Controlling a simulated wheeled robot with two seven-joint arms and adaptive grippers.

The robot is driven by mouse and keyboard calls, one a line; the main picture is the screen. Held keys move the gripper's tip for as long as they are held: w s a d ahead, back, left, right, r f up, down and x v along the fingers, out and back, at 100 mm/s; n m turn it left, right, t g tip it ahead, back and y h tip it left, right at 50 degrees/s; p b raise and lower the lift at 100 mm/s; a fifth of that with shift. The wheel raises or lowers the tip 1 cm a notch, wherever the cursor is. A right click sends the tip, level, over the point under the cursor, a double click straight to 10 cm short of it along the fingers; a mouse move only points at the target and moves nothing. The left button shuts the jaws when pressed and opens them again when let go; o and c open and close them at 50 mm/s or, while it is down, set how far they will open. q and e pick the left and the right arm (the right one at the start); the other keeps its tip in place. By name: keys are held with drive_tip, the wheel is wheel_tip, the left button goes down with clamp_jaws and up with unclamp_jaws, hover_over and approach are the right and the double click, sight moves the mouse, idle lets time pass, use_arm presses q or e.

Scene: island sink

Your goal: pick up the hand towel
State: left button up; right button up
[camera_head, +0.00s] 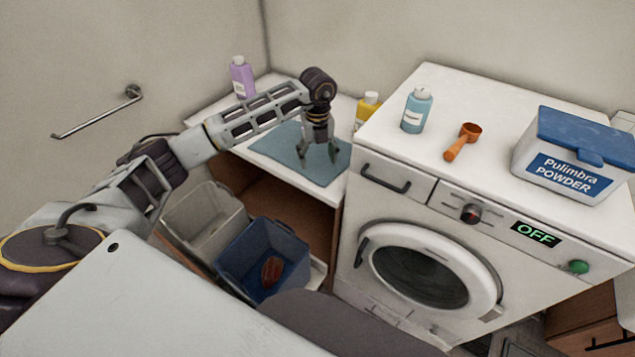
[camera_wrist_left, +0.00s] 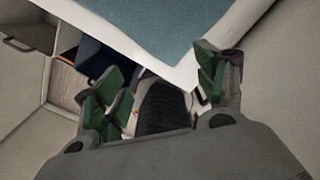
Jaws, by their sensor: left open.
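The hand towel (camera_head: 278,143) is a flat blue-grey cloth lying on the white counter left of the washing machine. It also shows in the left wrist view as a teal sheet (camera_wrist_left: 165,28) at the top, beyond the fingertips. My left gripper (camera_head: 318,156) points down over the right part of the towel, its fingers spread with nothing between them. In the left wrist view its green-padded fingers (camera_wrist_left: 163,82) are apart. I cannot tell exactly how high the fingertips are above the cloth. The gripper hides a small part of the towel. My right gripper is not in view.
A purple bottle (camera_head: 242,77) and a yellow bottle (camera_head: 367,108) stand on the counter (camera_head: 212,106). The washing machine (camera_head: 397,184) rises to the right, carrying a blue bottle (camera_head: 416,111), an orange scoop (camera_head: 463,141) and a powder box (camera_head: 570,152). Grey (camera_head: 205,220) and blue bins (camera_head: 262,255) sit below.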

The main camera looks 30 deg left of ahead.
sight(317, 181)
use_arm(q)
drive_tip(key=shift+f+b, duration=1)
drive_tip(key=shift+f, duration=0.9)
drive_tip(key=shift+f+b, duration=0.45)
drive_tip(key=shift+f, duration=0.6)
drive_tip(key=shift+f+b, duration=0.7)
drive_tip(key=shift+f, duration=0.55)
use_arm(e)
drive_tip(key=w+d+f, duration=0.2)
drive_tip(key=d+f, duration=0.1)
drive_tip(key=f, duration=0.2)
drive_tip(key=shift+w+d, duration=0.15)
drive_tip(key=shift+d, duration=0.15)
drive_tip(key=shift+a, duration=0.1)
